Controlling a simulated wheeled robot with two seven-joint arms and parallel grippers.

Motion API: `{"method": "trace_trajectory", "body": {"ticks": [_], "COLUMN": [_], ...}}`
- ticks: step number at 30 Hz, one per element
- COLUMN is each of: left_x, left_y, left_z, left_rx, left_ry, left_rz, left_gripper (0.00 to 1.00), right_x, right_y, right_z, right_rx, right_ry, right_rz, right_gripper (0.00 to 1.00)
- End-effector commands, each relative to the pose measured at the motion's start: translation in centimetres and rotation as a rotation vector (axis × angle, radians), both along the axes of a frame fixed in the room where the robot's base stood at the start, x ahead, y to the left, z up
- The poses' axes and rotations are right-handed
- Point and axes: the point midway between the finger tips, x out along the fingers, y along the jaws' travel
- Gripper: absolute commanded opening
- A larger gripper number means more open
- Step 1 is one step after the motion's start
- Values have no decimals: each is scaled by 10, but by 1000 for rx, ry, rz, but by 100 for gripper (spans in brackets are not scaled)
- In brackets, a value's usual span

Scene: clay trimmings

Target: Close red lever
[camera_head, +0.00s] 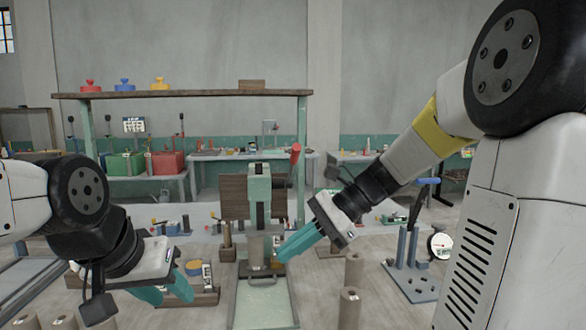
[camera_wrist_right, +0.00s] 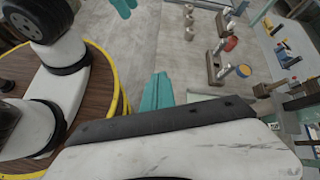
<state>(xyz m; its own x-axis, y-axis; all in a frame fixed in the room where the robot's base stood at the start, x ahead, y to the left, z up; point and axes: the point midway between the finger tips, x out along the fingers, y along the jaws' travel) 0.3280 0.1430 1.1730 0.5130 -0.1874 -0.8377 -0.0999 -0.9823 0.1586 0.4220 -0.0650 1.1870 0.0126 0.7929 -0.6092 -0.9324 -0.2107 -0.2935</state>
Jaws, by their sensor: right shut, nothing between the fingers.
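The red lever (camera_head: 295,153) is a red grip at the upper right of a green upright press (camera_head: 260,190), raised above the table. My right gripper (camera_head: 282,258) has teal fingers pressed together and empty. It points down and left, in front of the press's lower part and well below the red lever. Its shut fingers also show in the right wrist view (camera_wrist_right: 157,92). My left gripper (camera_head: 165,292) is low at the left, its two teal fingers apart, with nothing seen between them. I cannot make out the red lever in the right wrist view.
A pale green tray (camera_head: 264,312) lies in front of the press. Brown cylinders (camera_head: 350,305) stand to its right. A blue-grey stand with a dial gauge (camera_head: 440,244) is further right. A wooden shelf (camera_head: 180,94) carries red, blue and yellow knobbed items.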

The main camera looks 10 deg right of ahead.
Motion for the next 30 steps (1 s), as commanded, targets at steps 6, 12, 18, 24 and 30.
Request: {"method": "trace_trajectory", "body": {"ticks": [6, 12, 18, 24, 30], "left_x": [0, 0, 0, 0, 0], "left_y": [0, 0, 0, 0, 0], "left_z": [0, 0, 0, 0, 0], "left_rx": [0, 0, 0, 0, 0], "left_ry": [0, 0, 0, 0, 0], "left_rz": [0, 0, 0, 0, 0], "left_gripper": [40, 40, 40, 40, 40], "right_x": [96, 168, 195, 202, 214], "right_y": [-29, -103, -157, -155, -122], "right_z": [24, 35, 33, 39, 56], "right_rx": [510, 951, 1185, 1219, 1215], "right_ry": [486, 798, 927, 943, 942], "right_rz": [-283, -394, -403, -397, -395], "right_gripper": [0, 0, 0, 0, 0]}}
